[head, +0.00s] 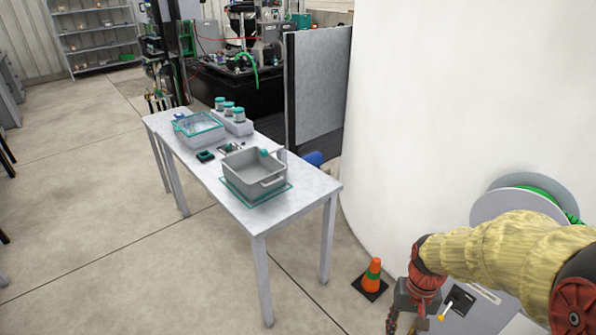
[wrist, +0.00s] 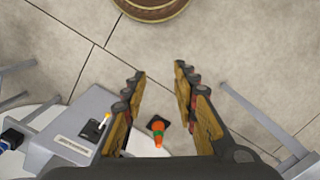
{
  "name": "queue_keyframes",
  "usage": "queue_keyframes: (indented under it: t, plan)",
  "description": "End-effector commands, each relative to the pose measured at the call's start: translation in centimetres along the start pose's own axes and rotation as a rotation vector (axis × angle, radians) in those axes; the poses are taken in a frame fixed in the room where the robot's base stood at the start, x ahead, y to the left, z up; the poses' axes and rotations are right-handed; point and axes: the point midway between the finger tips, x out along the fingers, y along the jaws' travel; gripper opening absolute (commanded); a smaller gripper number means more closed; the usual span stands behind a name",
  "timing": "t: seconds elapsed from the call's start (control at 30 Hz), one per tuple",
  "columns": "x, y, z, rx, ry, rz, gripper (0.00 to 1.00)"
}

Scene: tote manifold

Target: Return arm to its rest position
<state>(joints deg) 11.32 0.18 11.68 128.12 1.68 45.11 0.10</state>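My gripper (wrist: 160,100) shows in the wrist view with its two fingers spread apart and nothing between them. It points down toward the concrete floor. In the head view my gripper (head: 408,318) is at the lower right, partly cut off by the bottom edge, below my yellow-sleeved arm. It is beside the orange cone and well away from the table. An orange and green cone (head: 373,272) stands on the floor to its left; the cone (wrist: 157,129) also shows in the wrist view, beyond the fingers.
A metal table (head: 300,190) holds a grey tote (head: 255,172), a teal-rimmed bin (head: 198,130) and several jars (head: 229,107). A large white cylinder (head: 450,90) stands at the right. A grey box with a yellow-tipped lever (wrist: 100,125) is close to the left finger. The left floor is open.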

Motion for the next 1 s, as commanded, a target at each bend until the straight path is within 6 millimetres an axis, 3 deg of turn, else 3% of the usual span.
queue_keyframes:
  t: [0.03, 0.1, 0.3, 0.7, 0.83, 1.0]
  plan:
    - [-2.2, -0.4, 1.4, -0.017, 0.021, 0.003, 0.29]
    - [-4.4, -0.8, 3.1, -0.038, 0.044, 0.007, 0.29]
    - [-10.0, -1.8, 7.3, -0.093, 0.155, 0.015, 0.29]
    - [-20.6, -4.0, 11.4, -0.19, 0.508, -0.012, 0.29]
    - [-22.5, -4.5, 12.1, -0.209, 0.565, -0.022, 0.29]
    - [-23.1, -4.8, 12.3, -0.222, 0.58, -0.026, 0.29]
